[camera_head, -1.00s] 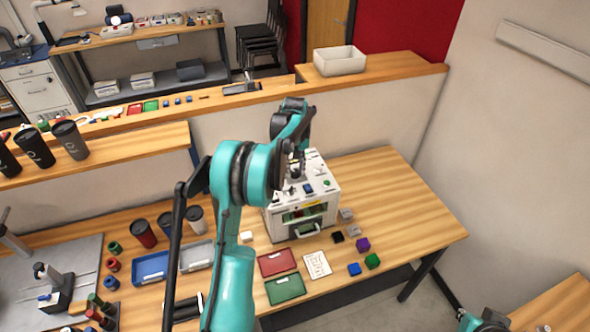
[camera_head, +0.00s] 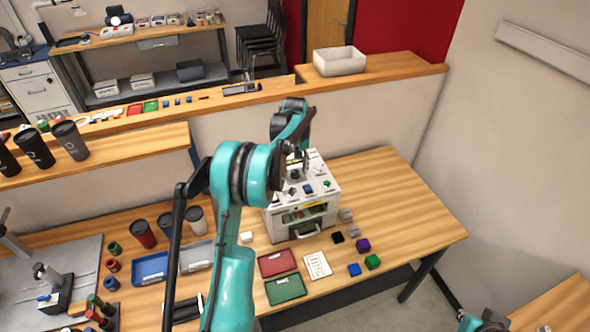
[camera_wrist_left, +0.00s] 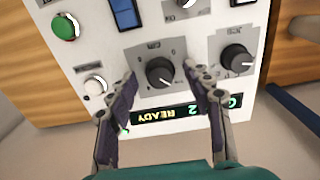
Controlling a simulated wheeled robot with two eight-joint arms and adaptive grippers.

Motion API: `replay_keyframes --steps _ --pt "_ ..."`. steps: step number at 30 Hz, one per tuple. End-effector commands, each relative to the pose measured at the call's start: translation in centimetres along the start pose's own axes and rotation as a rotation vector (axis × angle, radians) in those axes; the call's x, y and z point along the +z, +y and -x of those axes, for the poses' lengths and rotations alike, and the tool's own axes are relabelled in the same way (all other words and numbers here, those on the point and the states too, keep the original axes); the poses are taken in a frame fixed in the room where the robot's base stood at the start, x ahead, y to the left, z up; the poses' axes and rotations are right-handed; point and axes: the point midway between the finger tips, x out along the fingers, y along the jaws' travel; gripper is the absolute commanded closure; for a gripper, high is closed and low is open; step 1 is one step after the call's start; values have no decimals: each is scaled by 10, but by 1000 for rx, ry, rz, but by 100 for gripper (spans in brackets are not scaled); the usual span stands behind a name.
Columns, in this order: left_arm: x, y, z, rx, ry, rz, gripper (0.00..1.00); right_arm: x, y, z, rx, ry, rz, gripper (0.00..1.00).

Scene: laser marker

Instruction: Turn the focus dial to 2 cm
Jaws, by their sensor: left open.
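The white laser marker (camera_head: 300,197) stands on the wooden bench in the head view. In the left wrist view its panel (camera_wrist_left: 100,60) shows a black dial (camera_wrist_left: 160,72) on a grey plate and a second black dial (camera_wrist_left: 237,60) to the right. The dial labels are upside down and too small to read surely, so I cannot tell which is the focus dial. My left gripper (camera_wrist_left: 161,70) is open, with one finger on each side of the middle dial; contact is not clear. It also shows over the panel in the head view (camera_head: 298,161).
The panel also has a green button (camera_wrist_left: 65,27), a white button (camera_wrist_left: 95,86) and a lit display (camera_wrist_left: 185,112) reading READY. Red (camera_head: 277,262) and green (camera_head: 286,288) trays and small cubes lie in front of the marker. The bench's right side is clear.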

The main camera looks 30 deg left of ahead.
Motion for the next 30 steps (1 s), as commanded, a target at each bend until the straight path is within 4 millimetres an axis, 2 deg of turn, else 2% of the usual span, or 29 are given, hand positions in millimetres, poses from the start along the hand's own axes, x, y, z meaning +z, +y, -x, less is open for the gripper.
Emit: replay_keyframes --steps 5,18,24,30 --pt "0 0 14 0 0 0 49 0 0 0 0 0 0 100" --pt "0 0 102 0 0 0 49 0 0 0 0 0 0 100" --pt "0 0 118 0 0 0 49 0 0 0 0 0 0 100" --pt "0 0 120 0 0 0 49 0 0 0 0 0 0 100"
